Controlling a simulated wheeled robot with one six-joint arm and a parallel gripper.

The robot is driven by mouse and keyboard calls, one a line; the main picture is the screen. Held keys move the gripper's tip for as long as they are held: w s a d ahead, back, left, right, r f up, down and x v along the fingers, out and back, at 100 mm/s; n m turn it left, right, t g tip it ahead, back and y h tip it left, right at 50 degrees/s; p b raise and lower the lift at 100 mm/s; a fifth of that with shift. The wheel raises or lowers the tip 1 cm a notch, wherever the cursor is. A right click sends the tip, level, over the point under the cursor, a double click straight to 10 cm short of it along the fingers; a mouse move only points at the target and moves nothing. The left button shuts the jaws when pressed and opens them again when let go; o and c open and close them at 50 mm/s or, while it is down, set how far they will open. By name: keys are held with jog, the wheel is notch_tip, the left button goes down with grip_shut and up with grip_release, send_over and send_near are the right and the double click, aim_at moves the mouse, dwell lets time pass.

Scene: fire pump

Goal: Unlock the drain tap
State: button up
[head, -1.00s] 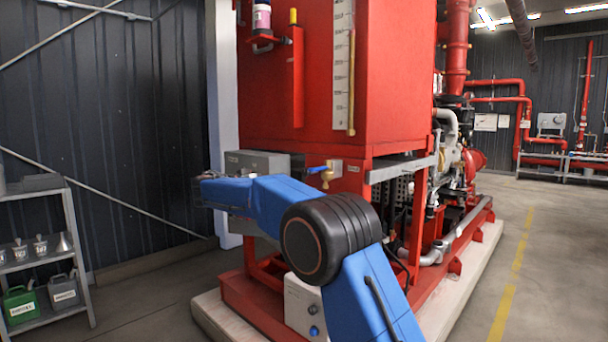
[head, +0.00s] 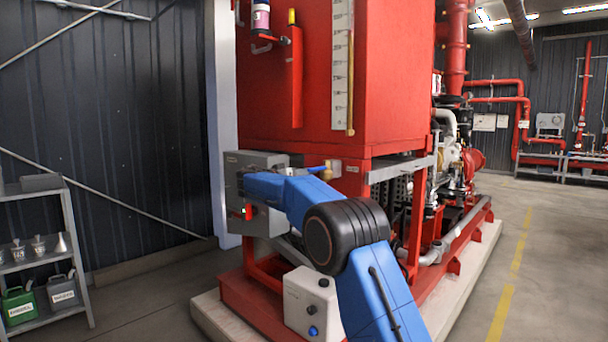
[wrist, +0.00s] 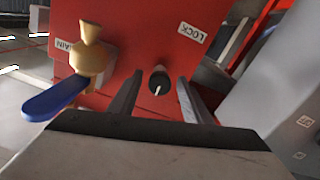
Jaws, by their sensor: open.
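The drain tap (wrist: 90,55) is brass with a blue lever (wrist: 55,97), on a red panel at the left of the wrist view. In the head view the tap (head: 319,169) shows only partly above my blue arm. A dark round lock (wrist: 158,77) with a pale slot or pin sits right of the tap, near a LOCK label (wrist: 192,32). My gripper (wrist: 161,80) is open. Its two fingers appear either side of the lock, with nothing between them that I can tell is gripped. In the head view my fingers are hidden behind my arm.
A white box (head: 305,300) sits low on the red pump frame. A shelf with cans (head: 35,250) stands far left. Free floor (head: 540,260) lies right of the pump.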

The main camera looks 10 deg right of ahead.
jog(key=shift+w+d, duration=0.1)
jog(key=shift+d, duration=0.1)
jog(key=c, duration=1)
jog(key=shift+c, duration=0.2)
jog(key=shift+n, duration=0.3)
jog(key=n, duration=0.9)
jog(key=shift+n, duration=0.4)
jog(key=n, duration=0.4)
jog(key=shift+n, duration=0.3)
jog(key=n, duration=0.4)
jog(key=shift+a+n, duration=0.1)
jog(key=shift+n, duration=0.3)
jog(key=shift+f, duration=0.1)
